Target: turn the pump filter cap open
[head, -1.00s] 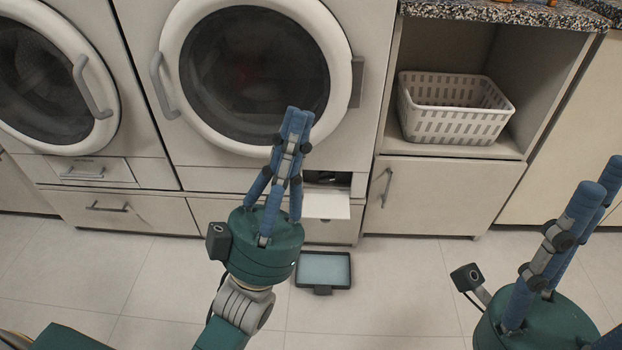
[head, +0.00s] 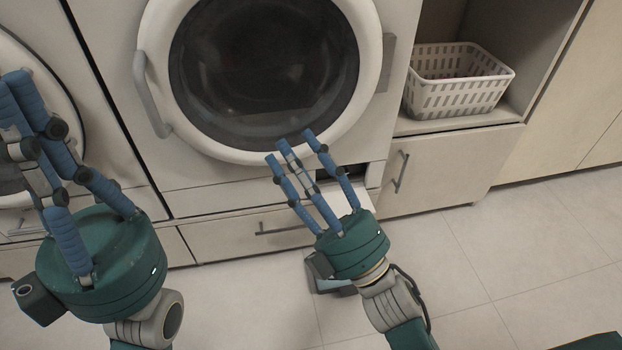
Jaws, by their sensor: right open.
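The washing machine (head: 370,110) stands ahead. The dark filter opening (head: 352,172) is at its lower right, largely covered by my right gripper's fingers, with the open white flap partly hidden there too. I cannot make out the filter cap itself in the opening. My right gripper (head: 292,148) is open and empty, its fingers spread and pointing up in front of the opening and the lower door rim. My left gripper (head: 15,85) is at the far left, partly cut off by the picture edge, in front of the neighbouring machine. Its fingertips do not show clearly enough to judge.
A white basket (head: 455,85) stands in the niche at the right, above a closed cupboard door (head: 440,178). The floor at the right is clear.

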